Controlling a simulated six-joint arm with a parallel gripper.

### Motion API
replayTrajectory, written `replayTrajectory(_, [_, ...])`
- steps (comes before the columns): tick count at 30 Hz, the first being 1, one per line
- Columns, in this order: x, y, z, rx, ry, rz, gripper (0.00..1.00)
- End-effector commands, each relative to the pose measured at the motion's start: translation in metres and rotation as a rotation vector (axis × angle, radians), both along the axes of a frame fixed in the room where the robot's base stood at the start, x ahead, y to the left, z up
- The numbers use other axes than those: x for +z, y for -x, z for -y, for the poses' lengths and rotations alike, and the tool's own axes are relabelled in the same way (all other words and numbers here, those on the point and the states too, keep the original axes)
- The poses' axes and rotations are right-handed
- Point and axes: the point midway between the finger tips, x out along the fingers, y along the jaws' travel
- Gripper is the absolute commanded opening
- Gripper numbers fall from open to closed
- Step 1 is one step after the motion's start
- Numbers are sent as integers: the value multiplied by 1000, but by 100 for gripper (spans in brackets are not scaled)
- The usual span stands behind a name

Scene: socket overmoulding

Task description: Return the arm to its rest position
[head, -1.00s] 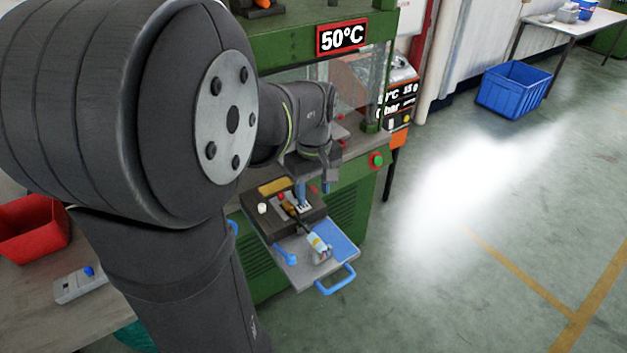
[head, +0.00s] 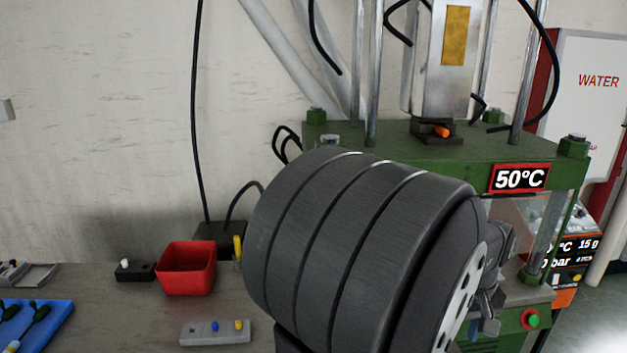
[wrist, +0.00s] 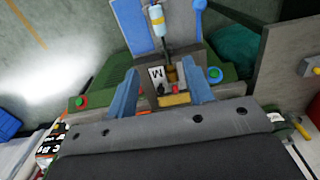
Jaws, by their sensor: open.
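My gripper (wrist: 161,80) is open in the wrist view, its two blue fingers spread apart with nothing held between them. Whether a finger touches anything there I cannot tell. In the head view my large dark arm joint covers most of the gripper and the tray.
The green press (head: 440,150) with its 50°C display (head: 519,178) stands at the right. A red bin (head: 187,268), a grey button box (head: 215,332), a small black block (head: 134,270) and a blue mat (head: 40,320) are on the bench.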

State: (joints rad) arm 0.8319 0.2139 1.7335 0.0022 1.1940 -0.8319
Motion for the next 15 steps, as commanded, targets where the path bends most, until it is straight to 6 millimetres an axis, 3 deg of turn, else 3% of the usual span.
replayTrajectory(15, [-99, 1, -1, 0, -5, -4, 48])
